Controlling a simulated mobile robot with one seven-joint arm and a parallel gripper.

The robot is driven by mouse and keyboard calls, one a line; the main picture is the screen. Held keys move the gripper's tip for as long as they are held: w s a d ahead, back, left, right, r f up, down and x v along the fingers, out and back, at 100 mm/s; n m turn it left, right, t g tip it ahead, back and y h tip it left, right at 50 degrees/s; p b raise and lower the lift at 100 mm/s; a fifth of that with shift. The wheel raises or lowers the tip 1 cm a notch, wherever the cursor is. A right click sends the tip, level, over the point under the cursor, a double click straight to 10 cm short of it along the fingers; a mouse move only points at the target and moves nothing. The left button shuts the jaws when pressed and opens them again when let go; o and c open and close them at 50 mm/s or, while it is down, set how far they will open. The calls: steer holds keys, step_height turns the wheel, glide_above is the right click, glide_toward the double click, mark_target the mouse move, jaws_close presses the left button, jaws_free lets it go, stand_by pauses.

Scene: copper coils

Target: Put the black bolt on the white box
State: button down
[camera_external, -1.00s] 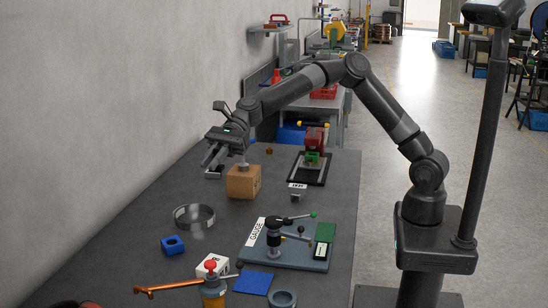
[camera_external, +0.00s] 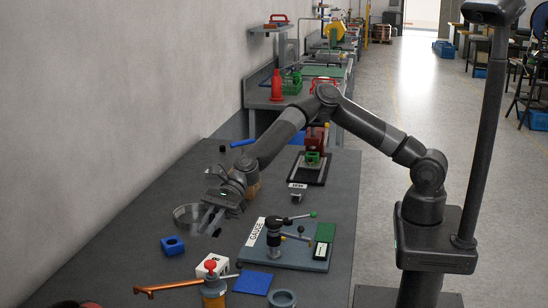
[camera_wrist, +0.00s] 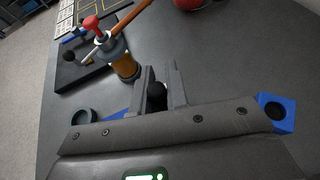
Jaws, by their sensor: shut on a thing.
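My gripper (camera_external: 213,218) is shut on the black bolt, in the air above the table's left half. The bolt's dark round end (camera_wrist: 156,92) shows between the two fingers in the wrist view; in the external view it is a small dark shape (camera_external: 217,232) under the fingertips. The white box (camera_external: 206,268), with dark marking on it, stands nearer the camera, just behind the amber cylinder with a red knob. My gripper is behind and above the box, apart from it. I cannot make out the box in the wrist view.
The amber cylinder (camera_external: 213,290) with a copper rod stands close to the white box. A blue block (camera_external: 172,245), a metal ring (camera_external: 185,217), a blue pad (camera_external: 253,283) and a gauge fixture (camera_external: 285,255) are around.

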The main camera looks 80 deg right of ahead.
steer(key=a+f, duration=0.1)
steer(key=a, duration=0.1)
steer(key=a+f, duration=0.1)
steer(key=shift+s+a+f, duration=0.1)
steer(key=shift+s+a, duration=0.1)
steer(key=shift+a, duration=0.2)
steer(key=shift+a+f, duration=0.1)
steer(key=shift+f, duration=1.95)
steer(key=shift+f, duration=0.1)
steer(key=c, duration=1.4)
jaws_free()
